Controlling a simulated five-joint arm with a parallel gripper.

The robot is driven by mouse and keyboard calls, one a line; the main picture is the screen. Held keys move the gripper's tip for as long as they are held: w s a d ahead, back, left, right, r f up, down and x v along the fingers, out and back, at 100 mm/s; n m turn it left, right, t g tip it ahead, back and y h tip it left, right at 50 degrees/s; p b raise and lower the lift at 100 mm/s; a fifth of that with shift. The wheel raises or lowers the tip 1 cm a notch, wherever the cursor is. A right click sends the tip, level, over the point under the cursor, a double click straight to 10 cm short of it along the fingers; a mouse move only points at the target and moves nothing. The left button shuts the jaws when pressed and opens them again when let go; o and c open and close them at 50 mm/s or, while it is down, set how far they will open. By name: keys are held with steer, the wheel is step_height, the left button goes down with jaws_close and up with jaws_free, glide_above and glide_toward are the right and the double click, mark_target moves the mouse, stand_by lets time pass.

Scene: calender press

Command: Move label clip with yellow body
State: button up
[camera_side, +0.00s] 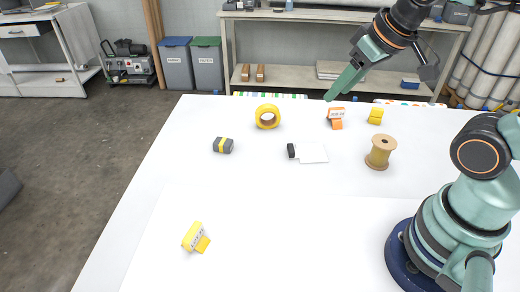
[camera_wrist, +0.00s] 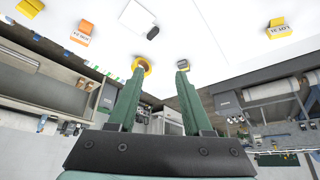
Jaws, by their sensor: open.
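The label clip with the yellow body (camera_side: 196,237) lies on the white table near its front left, with a printed white label on it. In the wrist view the yellow clip (camera_wrist: 279,30) is at the upper right, label facing the camera. My gripper (camera_side: 331,97) is raised over the table's far side, well away from this clip. In the wrist view my gripper (camera_wrist: 160,72) has its two green fingers spread with nothing between them.
An orange labelled clip (camera_side: 336,117), a small yellow block (camera_side: 375,116), a wooden spool (camera_side: 380,153), a white card (camera_side: 312,153), a yellow tape roll (camera_side: 267,116) and a grey block with yellow band (camera_side: 223,145) stand farther back. Table around the yellow clip is clear.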

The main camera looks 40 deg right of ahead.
steer(key=shift+w+a, duration=0.15)
steer(key=shift+a, duration=0.05)
jaws_close()
steer(key=n+g, duration=0.5)
steer(key=n, duration=1.6)
glide_above(194, 239)
steer(key=d, duration=0.4)
step_height(194, 239, down, 6)
steer(key=f, duration=0.1)
steer(key=s+a+f+n, duration=0.5)
steer(key=a+f+n, duration=0.1)
steer(key=a, duration=0.4)
steer(key=shift+g, duration=0.3)
steer(key=f, duration=1)
steer(key=shift+w+d+f, duration=0.1)
steer(key=shift+w+d, duration=0.05)
steer(key=shift+d, duration=0.15)
steer(key=shift+w+d+r, duration=0.25)
steer(key=shift+w+d, duration=0.65)
steer(key=shift+w, duration=0.1)
steer(key=shift+w+d, duration=0.45)
steer(key=shift+d, duration=0.05)
